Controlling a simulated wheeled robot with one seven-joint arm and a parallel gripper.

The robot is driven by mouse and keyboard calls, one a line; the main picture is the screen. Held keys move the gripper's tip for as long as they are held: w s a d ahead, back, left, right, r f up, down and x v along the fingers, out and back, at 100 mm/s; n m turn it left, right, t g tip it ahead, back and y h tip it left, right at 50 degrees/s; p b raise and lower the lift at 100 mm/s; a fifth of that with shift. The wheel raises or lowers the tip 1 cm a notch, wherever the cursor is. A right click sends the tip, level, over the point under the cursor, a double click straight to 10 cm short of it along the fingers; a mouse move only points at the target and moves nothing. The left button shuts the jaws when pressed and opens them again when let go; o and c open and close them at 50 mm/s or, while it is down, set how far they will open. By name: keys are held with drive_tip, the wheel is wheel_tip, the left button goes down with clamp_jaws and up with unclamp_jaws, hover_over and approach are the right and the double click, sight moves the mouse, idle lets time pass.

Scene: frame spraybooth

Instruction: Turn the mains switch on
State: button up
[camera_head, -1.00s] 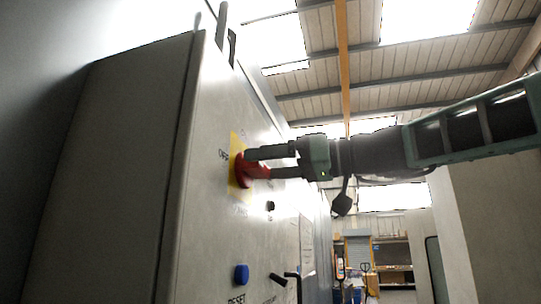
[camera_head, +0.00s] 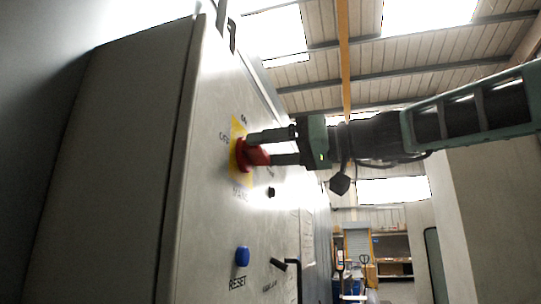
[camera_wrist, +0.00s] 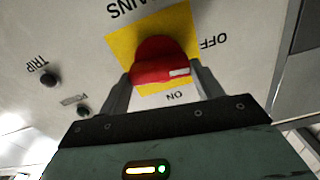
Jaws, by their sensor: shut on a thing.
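The mains switch is a red rotary knob (camera_head: 258,155) on a yellow plate (camera_head: 239,176) on the grey cabinet's front panel. My gripper (camera_head: 268,148) is at the knob from the right, shut on it, with one finger above and one below in the head view. In the wrist view the red knob (camera_wrist: 158,60) sits between my two fingers (camera_wrist: 160,88). Its white mark points right, between the upside-down OFF label (camera_wrist: 213,42) and ON label (camera_wrist: 175,97). The fingers hide part of the knob's sides.
Below the switch are a blue RESET button (camera_head: 242,256), a small black button (camera_head: 270,191) and a black handle (camera_head: 279,264). The wrist view shows the black TRIP button (camera_wrist: 48,79). Grey cabinet sides (camera_head: 120,160) stand left; open hall lies behind.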

drive_tip(key=m+b, duration=0.2)
drive_tip(key=m, duration=0.1)
drive_tip(key=shift+w+f, duration=0.1)
drive_tip(key=shift+f, duration=0.05)
drive_tip(key=m+b, duration=0.2)
drive_tip(key=m, duration=0.3)
drive_tip(key=shift+d, duration=0.1)
drive_tip(key=m, duration=0.4)
drive_tip(key=shift+w, duration=0.1)
drive_tip(key=shift+m, duration=2.1)
drive_tip(key=o, duration=1)
drive_tip(key=b+v, duration=0.6)
drive_tip(key=v, duration=1.1)
drive_tip(key=shift+d, duration=0.2)
